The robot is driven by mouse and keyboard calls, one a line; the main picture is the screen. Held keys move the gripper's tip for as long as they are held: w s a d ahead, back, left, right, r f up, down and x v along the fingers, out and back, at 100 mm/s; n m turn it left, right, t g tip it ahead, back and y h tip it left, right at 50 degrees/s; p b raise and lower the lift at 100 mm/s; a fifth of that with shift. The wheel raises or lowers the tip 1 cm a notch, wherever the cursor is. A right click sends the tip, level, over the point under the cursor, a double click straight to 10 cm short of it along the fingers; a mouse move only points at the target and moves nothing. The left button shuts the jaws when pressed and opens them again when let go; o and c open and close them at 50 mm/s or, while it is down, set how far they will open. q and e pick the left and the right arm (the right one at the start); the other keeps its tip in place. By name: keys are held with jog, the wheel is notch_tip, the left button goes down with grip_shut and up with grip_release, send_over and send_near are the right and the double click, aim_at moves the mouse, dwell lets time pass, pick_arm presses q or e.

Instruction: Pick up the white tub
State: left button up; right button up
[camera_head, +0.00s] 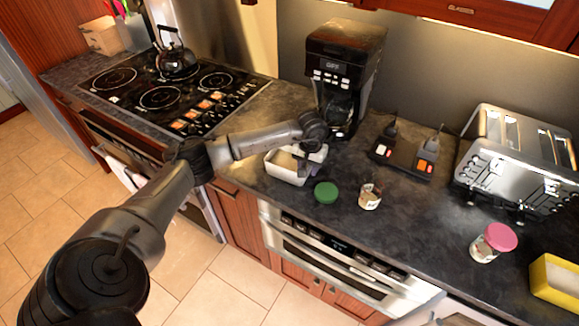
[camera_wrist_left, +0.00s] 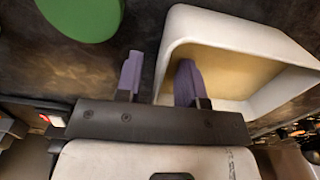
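The white tub (camera_head: 284,174) is an open rectangular container standing on the dark counter, in front of the coffee maker. In the left wrist view the tub (camera_wrist_left: 225,27) shows its pale rim and tan inside. My left gripper (camera_head: 309,167) is at the tub's right end in the head view. In the left wrist view the gripper (camera_wrist_left: 158,76) has its two purple fingers apart. One finger appears outside the near side wall and the other overlaps the tub's inside, with the wall between them. Whether either finger touches the wall is not clear. My right gripper is not seen.
A green lid (camera_head: 326,192) and a small jar (camera_head: 370,196) are close on the right. The coffee maker (camera_head: 343,70) stands behind, the stove (camera_head: 172,92) lies left. A toaster (camera_head: 515,155) and pink-lidded jar (camera_head: 493,243) are further right. The counter's front edge is near the tub.

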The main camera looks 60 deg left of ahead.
pick_arm(q)
jog(key=shift+f, duration=1.3)
grip_shut()
